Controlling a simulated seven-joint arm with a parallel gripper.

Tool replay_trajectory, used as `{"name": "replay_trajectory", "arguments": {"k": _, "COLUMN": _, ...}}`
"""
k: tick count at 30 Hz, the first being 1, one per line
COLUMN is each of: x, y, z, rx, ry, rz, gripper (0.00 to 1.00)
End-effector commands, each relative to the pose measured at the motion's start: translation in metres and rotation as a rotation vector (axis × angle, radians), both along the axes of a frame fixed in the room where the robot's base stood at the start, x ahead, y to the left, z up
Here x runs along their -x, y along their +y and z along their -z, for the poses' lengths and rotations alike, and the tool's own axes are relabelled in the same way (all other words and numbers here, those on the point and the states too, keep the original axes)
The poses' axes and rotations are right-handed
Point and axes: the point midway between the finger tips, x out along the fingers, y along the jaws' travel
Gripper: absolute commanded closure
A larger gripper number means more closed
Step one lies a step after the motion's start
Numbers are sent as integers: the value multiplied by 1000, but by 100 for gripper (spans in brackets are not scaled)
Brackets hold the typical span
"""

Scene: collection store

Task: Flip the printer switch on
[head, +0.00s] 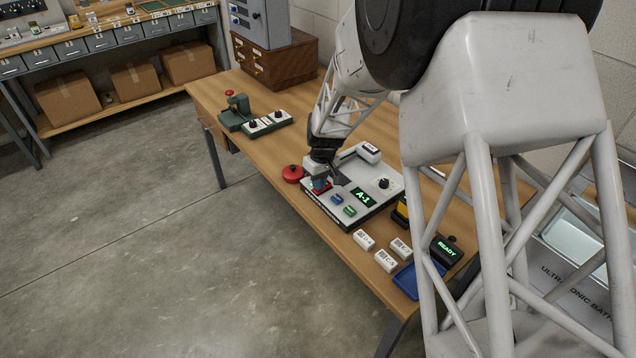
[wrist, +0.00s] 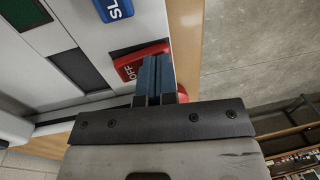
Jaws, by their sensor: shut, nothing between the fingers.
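The printer (head: 335,205) is a pale grey box with a lit green "A-1" display (head: 363,197), a black knob (head: 384,184), a blue button (head: 337,199) and a green button (head: 350,211). Its red switch (head: 321,188) is at the left front of the top panel, partly hidden by my gripper (head: 318,182).
A round red button (head: 292,173) stands left of the printer. Small white labelled blocks (head: 386,261), a blue tray (head: 418,277) and a "READY" display (head: 446,249) are at the near right. A green device (head: 240,115) stands farther back. The bench (head: 260,150) is clear between them.

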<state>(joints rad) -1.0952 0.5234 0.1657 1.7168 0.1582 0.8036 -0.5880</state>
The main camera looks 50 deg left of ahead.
Motion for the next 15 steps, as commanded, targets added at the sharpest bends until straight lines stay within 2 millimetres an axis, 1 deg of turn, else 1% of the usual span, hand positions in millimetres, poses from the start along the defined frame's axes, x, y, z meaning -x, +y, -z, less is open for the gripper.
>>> {"name": "replay_trajectory", "arguments": {"k": 9, "x": -10, "y": 0, "z": -4, "rx": -1, "ry": 0, "rz": 0, "gripper": 100}}
{"name": "replay_trajectory", "arguments": {"k": 15, "x": -11, "y": 0, "z": -5, "rx": 0, "ry": 0, "rz": -1, "gripper": 100}}
